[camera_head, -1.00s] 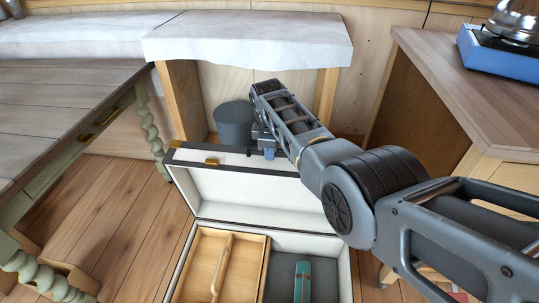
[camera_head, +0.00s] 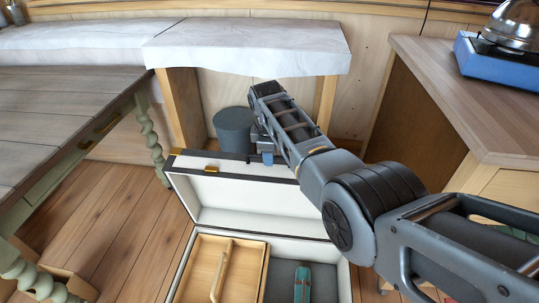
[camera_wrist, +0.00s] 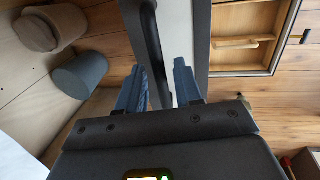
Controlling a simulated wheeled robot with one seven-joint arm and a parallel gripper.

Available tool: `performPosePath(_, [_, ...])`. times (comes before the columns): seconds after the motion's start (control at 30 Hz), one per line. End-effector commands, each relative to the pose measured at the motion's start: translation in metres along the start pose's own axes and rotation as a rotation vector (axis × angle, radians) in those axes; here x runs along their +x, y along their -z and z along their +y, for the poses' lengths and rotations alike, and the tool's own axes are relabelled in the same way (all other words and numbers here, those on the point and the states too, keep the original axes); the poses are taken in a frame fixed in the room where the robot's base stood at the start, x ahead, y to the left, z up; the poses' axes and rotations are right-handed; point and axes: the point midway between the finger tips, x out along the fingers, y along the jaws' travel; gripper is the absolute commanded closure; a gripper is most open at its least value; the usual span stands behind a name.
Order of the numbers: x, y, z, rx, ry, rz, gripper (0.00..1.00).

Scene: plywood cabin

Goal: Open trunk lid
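The trunk (camera_head: 187,265) is on the floor at the lower middle of the head view. Its lid (camera_head: 250,200) stands raised at the back, white inside with a dark rim and a brass catch. My gripper (camera_head: 263,155) is at the lid's upper rim, mostly behind it and my arm. In the wrist view the two blue-grey fingers (camera_wrist: 160,88) are apart, and the lid's dark edge (camera_wrist: 153,50) runs between them. I cannot tell if either finger touches it. Inside the trunk are a wooden tray (camera_head: 235,268) with a handle and a teal item (camera_head: 302,284).
A grey bucket (camera_head: 233,128) stands behind the lid, under the cloth-covered bench (camera_head: 250,40). A green-legged table (camera_head: 70,110) is at left. A wooden counter (camera_head: 450,100) with a blue stove (camera_head: 500,60) is at right. Wood floor is clear left of the trunk.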

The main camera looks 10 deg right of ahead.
Motion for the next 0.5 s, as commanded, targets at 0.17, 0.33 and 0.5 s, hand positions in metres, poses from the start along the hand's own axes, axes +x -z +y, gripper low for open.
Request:
performPosePath(0.17, [-0.029, 0.000, 0.001, 0.000, -0.002, 0.001, 0.65])
performPosePath(0.33, [-0.049, 0.000, 0.001, 0.000, -0.002, 0.001, 0.65])
performPosePath(0.5, [-0.057, 0.000, 0.000, 0.000, 0.000, 0.000, 0.65])
